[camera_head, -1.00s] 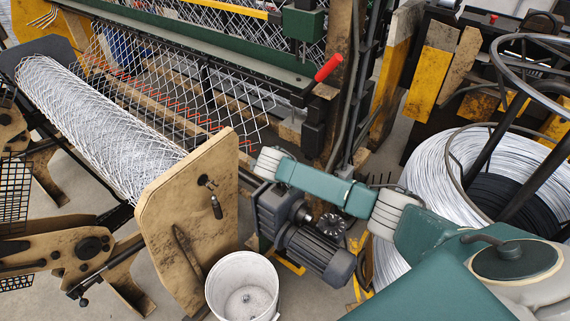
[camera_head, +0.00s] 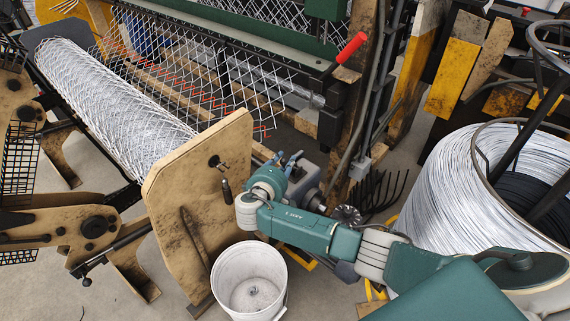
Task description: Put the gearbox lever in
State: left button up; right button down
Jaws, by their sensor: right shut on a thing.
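My right gripper (camera_head: 291,160) is at the grey gearbox (camera_head: 308,178), just right of the tan end plate (camera_head: 205,195). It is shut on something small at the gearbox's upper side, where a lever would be. The wrist and fingers hide most of it, so its shape and angle cannot be made out. My right arm (camera_head: 300,230) comes in from the lower right and covers the motor below the gearbox. A separate red-handled lever (camera_head: 351,48) sticks up on the machine frame, apart from my gripper. My left gripper is not in view.
A white bucket (camera_head: 249,302) stands on the floor below my right arm. A wire mesh roll (camera_head: 110,110) lies behind the end plate. A large wire coil (camera_head: 450,185) stands at the right. A dark fork-like rack (camera_head: 380,190) is close beside my arm.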

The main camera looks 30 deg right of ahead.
jog(key=c, duration=1.4)
grip_release()
jog(key=shift+f, duration=0.1)
jog(key=v, duration=1.2)
jog(key=shift+f, duration=0.1)
